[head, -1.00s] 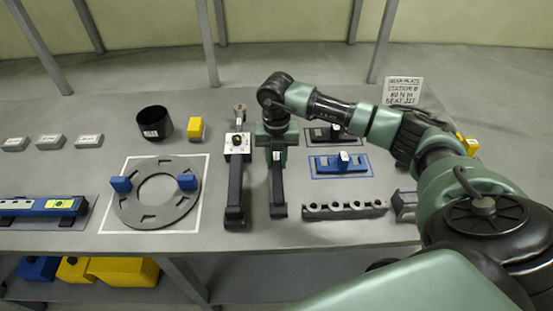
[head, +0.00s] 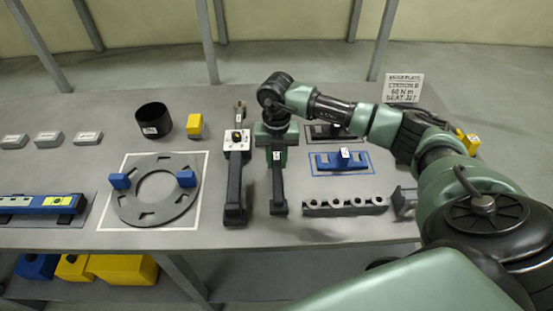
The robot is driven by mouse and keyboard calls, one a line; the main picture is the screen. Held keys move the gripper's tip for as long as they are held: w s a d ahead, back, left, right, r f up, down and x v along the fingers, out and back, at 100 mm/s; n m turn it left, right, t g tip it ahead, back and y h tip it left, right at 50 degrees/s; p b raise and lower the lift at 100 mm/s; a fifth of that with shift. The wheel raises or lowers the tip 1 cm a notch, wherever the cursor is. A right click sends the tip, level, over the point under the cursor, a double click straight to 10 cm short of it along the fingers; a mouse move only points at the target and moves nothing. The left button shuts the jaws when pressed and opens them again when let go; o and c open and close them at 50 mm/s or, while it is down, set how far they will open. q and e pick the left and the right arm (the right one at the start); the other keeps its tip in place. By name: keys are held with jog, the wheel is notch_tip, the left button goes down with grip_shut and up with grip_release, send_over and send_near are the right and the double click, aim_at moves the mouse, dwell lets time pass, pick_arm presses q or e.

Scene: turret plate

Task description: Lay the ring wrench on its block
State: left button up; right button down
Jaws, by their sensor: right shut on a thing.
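My right gripper (head: 277,143) points down over the middle of the table and is shut on a long dark tool, which I take to be the ring wrench (head: 279,188). Its dark handle runs toward the front edge, and a small white label shows near the jaws. The far end of the tool is hidden under my gripper and wrist. I cannot tell whether it touches the table or a support, and I cannot clearly make out its block. My left gripper is not in view.
Close left lies another long dark tool (head: 235,190) with a white dial plate. A ring-shaped plate (head: 136,205) with blue blocks lies further left. A row of sockets (head: 345,204) and a blue holder (head: 330,162) stand to the right. Bare table shows at the front.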

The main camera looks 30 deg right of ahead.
jog(key=shift+f, duration=0.15)
dwell(0.4)
jog(key=shift+f+b, duration=0.35)
jog(key=shift+b, duration=0.1)
jog(key=shift+f, duration=0.15)
dwell(0.6)
jog(key=c, duration=1.1)
grip_release()
jog(key=shift+r+p, duration=2.2)
jog(key=shift+r, duration=1.35)
jog(key=shift+f, duration=0.1)
